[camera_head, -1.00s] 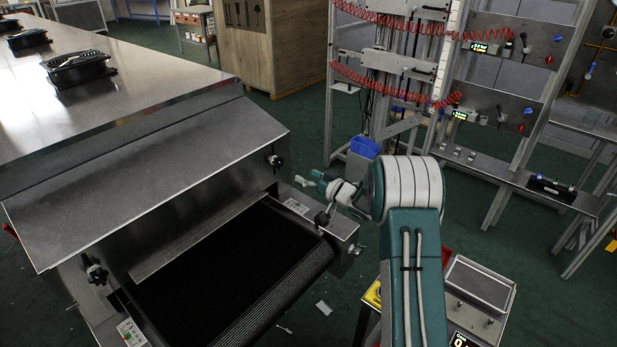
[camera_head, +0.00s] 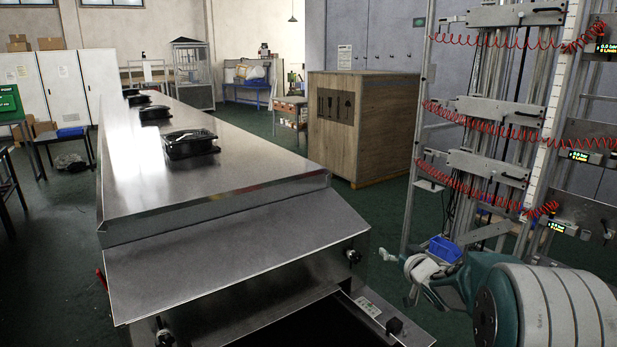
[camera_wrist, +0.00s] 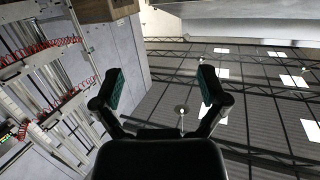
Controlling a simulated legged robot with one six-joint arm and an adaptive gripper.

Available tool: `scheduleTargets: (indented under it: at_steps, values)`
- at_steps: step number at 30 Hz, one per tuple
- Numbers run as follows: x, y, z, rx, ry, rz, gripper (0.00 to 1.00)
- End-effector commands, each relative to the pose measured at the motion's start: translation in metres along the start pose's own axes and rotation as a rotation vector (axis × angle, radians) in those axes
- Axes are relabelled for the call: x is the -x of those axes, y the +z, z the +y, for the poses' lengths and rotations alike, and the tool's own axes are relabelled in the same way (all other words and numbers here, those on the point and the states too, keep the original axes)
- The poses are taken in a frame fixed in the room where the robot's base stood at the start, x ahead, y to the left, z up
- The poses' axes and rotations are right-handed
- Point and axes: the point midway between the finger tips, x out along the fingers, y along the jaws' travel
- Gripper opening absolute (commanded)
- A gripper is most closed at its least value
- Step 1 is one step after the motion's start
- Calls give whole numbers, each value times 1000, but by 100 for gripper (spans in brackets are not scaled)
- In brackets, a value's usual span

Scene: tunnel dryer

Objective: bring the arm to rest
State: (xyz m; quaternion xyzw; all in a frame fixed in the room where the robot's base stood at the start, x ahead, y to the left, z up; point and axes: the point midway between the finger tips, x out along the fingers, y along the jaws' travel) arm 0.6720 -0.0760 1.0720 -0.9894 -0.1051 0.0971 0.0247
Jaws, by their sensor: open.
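My gripper shows in the wrist view (camera_wrist: 160,90), with its two dark fingers spread wide apart and nothing between them. The wrist view looks up toward the ceiling, so the gripper is tilted upward. In the head view my gripper (camera_head: 388,256) is small at the lower right, beside the right front corner of the dryer and apart from it. My teal and white arm is folded behind it at the lower right edge. The lower part of the arm is out of the picture.
The steel tunnel dryer (camera_head: 225,265) fills the left and middle, with black fan units (camera_head: 186,144) on top. A rack with red coiled hoses (camera_head: 470,115) and a blue bin (camera_head: 444,248) stand behind the arm. A wooden crate (camera_head: 385,125) stands further back. Green floor lies between.

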Motion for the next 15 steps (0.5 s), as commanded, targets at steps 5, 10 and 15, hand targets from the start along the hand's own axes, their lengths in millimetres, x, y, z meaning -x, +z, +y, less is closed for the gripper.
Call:
scheduleTargets:
  at_steps: [5,10,15]
  values:
    - [33,-27,-8,30,116,-60,93]
    - [70,-40,-16,41,211,-133,93]
    - [110,-46,-27,41,287,-218,93]
